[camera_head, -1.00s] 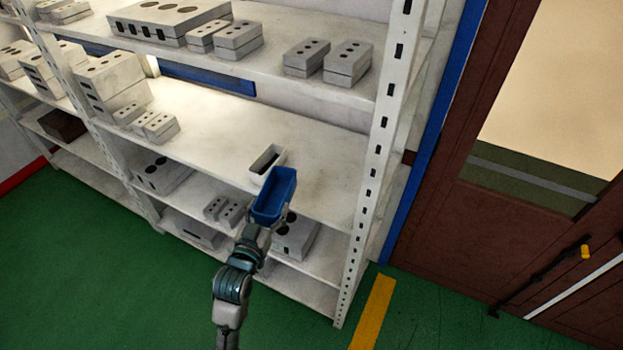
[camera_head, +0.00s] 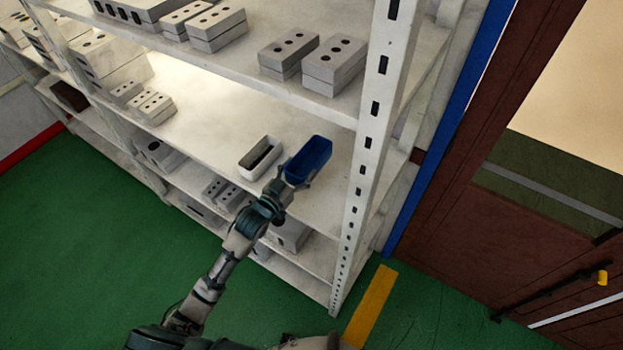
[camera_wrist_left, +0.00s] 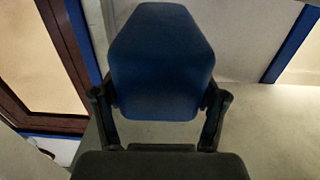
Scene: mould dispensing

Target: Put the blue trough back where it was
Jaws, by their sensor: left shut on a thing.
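The blue trough (camera_head: 309,160) is at the middle shelf of the white rack, to the right of the white trough (camera_head: 261,158). My left gripper (camera_head: 290,180) is shut on the near end of the blue trough. In the left wrist view the blue trough (camera_wrist_left: 162,70) fills the space between the two dark fingers of my left gripper (camera_wrist_left: 160,105). The trough looks upright, with its open side up. I cannot tell if its bottom touches the shelf. My right gripper does not show.
The middle shelf (camera_head: 215,125) is mostly bare around the troughs. A rack post (camera_head: 366,150) stands close on the right. Grey moulds (camera_head: 333,62) sit on the shelf above, and more (camera_head: 150,107) stand to the left. A brown door (camera_head: 480,230) is at the right.

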